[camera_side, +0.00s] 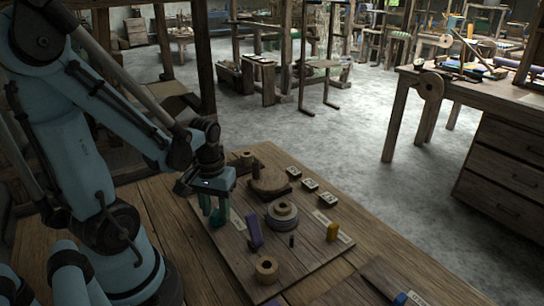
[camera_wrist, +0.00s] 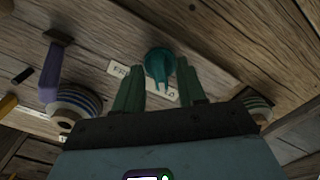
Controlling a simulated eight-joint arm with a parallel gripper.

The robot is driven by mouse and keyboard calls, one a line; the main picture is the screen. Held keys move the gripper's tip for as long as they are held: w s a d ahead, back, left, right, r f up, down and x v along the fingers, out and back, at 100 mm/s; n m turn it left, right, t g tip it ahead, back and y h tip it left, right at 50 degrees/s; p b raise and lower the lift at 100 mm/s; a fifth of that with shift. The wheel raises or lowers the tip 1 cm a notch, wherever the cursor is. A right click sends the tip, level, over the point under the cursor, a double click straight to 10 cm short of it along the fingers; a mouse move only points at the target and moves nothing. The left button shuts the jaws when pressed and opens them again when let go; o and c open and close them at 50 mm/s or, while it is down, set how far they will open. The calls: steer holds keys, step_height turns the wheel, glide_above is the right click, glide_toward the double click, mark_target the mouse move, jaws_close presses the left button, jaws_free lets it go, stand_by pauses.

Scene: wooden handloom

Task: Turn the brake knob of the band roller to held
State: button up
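The teal brake knob (camera_wrist: 160,66) sits on the wooden board in the wrist view, with a round base and a narrow grip. A pale label (camera_wrist: 122,70) lies beside it; its lettering is partly hidden by the knob and a finger, and I cannot read the knob's setting surely. My gripper (camera_wrist: 160,88) is open, its two green fingers on either side of the knob's line with gaps showing; contact is not visible. In the side view my gripper (camera_side: 215,212) points down at the board's left edge, hiding the knob. A striped band roller (camera_side: 282,214) stands to its right.
A purple lever (camera_side: 253,230), a wooden ring (camera_side: 266,268), a yellow block (camera_side: 332,231) and a small dark peg (camera_side: 292,241) stand on the board. A wooden block with a post (camera_side: 268,182) is behind. A blue-handled tool (camera_side: 400,298) lies at the front right.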

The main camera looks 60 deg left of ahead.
mark_target(216, 211)
stand_by(0.3)
step_height(216, 211, up, 12)
stand_by(0.9)
steer(key=w+d+m+t, duration=0.7)
steer(key=w+d+m, duration=0.1)
steer(key=d, duration=0.2)
steer(key=shift+d+f, duration=0.3)
steer(key=shift+f, duration=0.05)
steer(key=shift+w, duration=0.1)
